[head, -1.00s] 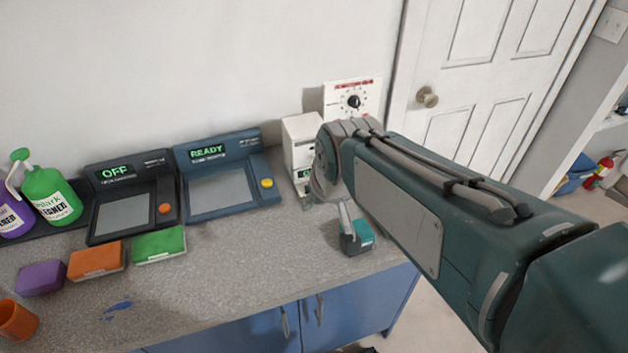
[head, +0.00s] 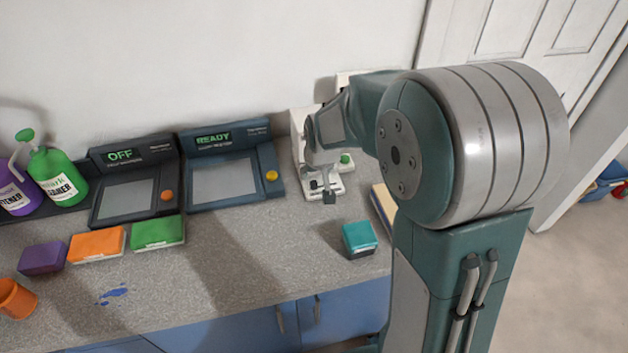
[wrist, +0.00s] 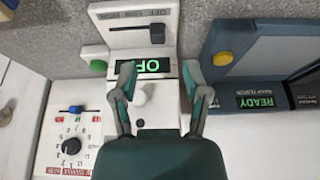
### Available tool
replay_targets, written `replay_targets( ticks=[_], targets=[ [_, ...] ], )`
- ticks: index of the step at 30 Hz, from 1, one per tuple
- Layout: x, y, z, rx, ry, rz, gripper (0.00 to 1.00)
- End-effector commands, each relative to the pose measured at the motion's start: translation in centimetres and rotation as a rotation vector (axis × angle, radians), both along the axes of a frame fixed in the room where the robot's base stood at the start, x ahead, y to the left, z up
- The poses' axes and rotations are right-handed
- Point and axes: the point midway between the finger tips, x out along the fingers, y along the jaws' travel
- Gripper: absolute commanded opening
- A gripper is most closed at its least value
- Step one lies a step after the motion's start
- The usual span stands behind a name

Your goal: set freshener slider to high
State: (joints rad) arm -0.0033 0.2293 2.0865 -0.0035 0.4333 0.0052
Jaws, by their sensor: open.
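The white freshener unit (wrist: 131,37) lies just beyond my fingertips in the wrist view, seen upside down. Its lit green display (wrist: 152,66) reads OFF. A black slider knob (wrist: 157,32) sits at the right end of its slot there; the small slot labels are hard to read. A green button (wrist: 97,66) is at its side. My gripper (wrist: 158,70) is open and empty, its fingers spread either side of the display, short of the slider. In the head view the unit (head: 299,145) is partly hidden behind my arm, with its black slider (head: 316,184) on the base.
A blue READY device (head: 225,178) stands close beside the unit, with an OFF device (head: 125,190) farther left. A teal sponge (head: 360,237) lies in front on the counter. A dial panel (wrist: 70,135) is near the unit. Open counter (head: 230,270) lies in front.

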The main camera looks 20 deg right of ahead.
Motion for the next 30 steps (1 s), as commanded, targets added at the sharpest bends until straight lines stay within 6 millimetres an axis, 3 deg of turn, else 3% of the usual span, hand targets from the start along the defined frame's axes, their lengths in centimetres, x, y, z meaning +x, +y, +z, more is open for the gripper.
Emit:
replay_targets(
  ticks=[9, 22, 23, 24, 27, 30],
  targets=[
    [1.9, -0.2, -4.8, 0.002, 0.002, -0.001, 0.6],
    [2.4, -0.1, -6.0, 0.0, -0.001, -0.001, 0.6],
    [2.4, -0.1, -6.0, 0.0, -0.001, -0.001, 0.56],
    [2.4, -0.1, -5.9, 0.0, -0.001, -0.001, 0.38],
    [2.4, -0.1, -5.9, 0.0, -0.001, -0.001, 0.0],
    [2.4, -0.1, -6.0, 0.0, -0.001, -0.001, 0.0]
  ],
)
